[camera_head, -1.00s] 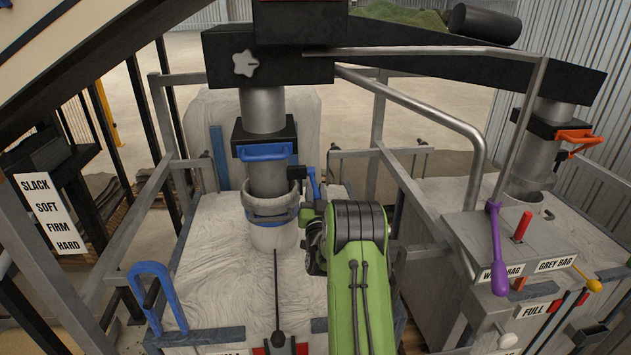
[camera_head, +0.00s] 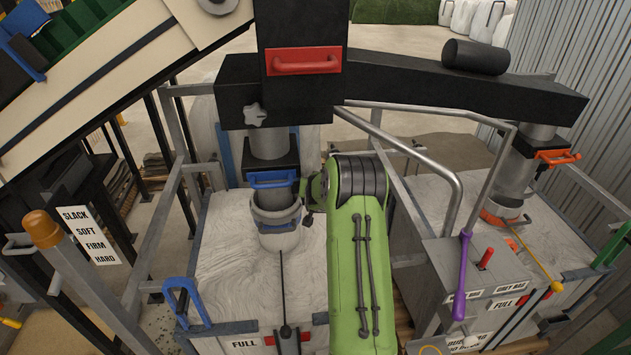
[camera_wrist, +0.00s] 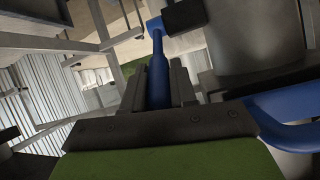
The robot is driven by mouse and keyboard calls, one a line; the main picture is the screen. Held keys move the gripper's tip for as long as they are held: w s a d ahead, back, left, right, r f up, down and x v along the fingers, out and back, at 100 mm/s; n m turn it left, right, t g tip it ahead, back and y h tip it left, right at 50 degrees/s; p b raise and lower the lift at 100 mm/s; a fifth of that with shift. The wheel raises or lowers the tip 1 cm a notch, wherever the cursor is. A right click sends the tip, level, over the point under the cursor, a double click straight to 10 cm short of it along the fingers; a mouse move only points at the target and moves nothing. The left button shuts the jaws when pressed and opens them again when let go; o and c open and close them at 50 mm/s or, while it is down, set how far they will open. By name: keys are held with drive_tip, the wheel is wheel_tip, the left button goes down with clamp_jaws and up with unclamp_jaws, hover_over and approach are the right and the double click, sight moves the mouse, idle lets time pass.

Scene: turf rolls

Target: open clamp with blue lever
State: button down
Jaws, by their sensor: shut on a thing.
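The clamp (camera_head: 276,218) is a grey band around the spout of the left white bag, below the blue-handled slide gate. In the wrist view its blue lever (camera_wrist: 158,72) runs between the two dark fingers of my gripper (camera_wrist: 157,88), which is shut on it. The lever's upper end meets a blue joint beside a black block (camera_wrist: 185,15). In the head view the lever and fingers are largely hidden by my green arm, just right of the spout. I cannot tell from here how far the band is loosened.
A blue slide-gate handle (camera_head: 272,180) sits just above the clamp. Grey frame rails (camera_head: 420,150) stand right of my arm. A second spout with an orange handle (camera_head: 558,157) and a control box with a purple lever (camera_head: 462,277) are at right.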

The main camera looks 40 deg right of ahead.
drive_tip(key=shift+w+d+r+g+y+p, duration=0.4)
drive_tip(key=shift+w+r+g+y+p, duration=0.15)
drive_tip(key=shift+r, duration=0.2)
drive_tip(key=c, duration=0.9)
unclamp_jaws()
drive_tip(key=shift+f, duration=0.2)
drive_tip(key=b+v, duration=0.2)
drive_tip(key=v, duration=1.4)
drive_tip(key=shift+b, duration=0.35)
